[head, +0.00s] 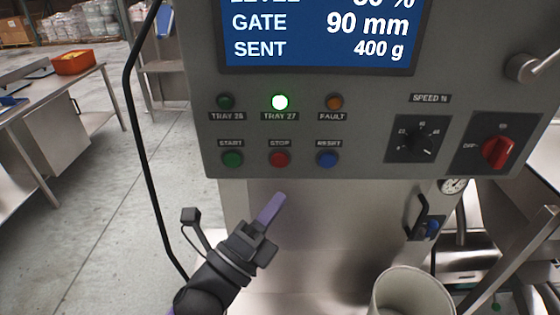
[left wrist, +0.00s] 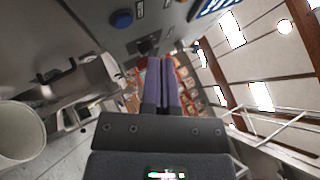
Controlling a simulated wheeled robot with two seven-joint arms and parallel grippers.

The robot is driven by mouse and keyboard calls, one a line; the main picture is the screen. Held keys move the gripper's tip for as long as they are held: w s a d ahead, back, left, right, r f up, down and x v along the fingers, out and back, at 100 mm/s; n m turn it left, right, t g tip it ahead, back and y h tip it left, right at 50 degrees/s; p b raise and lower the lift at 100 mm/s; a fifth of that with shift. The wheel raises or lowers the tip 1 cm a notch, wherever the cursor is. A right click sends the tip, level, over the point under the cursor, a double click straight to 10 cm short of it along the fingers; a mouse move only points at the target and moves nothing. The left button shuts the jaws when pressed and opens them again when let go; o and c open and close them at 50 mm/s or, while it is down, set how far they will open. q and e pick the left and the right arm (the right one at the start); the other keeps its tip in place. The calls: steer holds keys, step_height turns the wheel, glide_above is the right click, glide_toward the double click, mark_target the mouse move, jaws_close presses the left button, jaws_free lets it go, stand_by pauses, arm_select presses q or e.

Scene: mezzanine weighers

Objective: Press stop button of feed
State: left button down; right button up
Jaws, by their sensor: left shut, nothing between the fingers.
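The red stop button (head: 279,159) sits on the grey control panel (head: 370,100) in the head view, between the green start button (head: 232,159) and the blue reset button (head: 327,159). My left gripper (head: 277,200) is shut and empty, its purple fingers below the panel's lower edge and below the stop button in the picture. In the left wrist view the shut fingers (left wrist: 160,75) point away from the camera, and a blue button (left wrist: 121,19) shows on the panel at the top. I cannot make out the stop button there. My right gripper is not in view.
The screen (head: 320,35) reads gate 90 mm and sent 400 g. The Tray 27 lamp (head: 280,102) glows green. A red rotary switch (head: 498,151) and a speed dial (head: 417,139) are at the right. A pale round container (head: 412,292) stands below.

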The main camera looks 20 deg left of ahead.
arm_select(q)
steer(key=b, duration=0.1)
glide_toward(285, 158)
steer(key=w+d+r, duration=0.3)
steer(key=shift+w, duration=0.65)
steer(key=shift+w, duration=0.1)
stand_by(1.2)
steer(key=shift+w+a+b, duration=0.1)
steer(key=shift+w+b, duration=0.2)
steer(key=shift+w+a, duration=0.1)
steer(key=shift+w, duration=0.3)
stand_by(0.6)
steer(key=shift+s, duration=0.15)
steer(key=shift+s+d, duration=0.25)
steer(key=shift+s, duration=0.4)
steer(key=shift+s, duration=0.1)
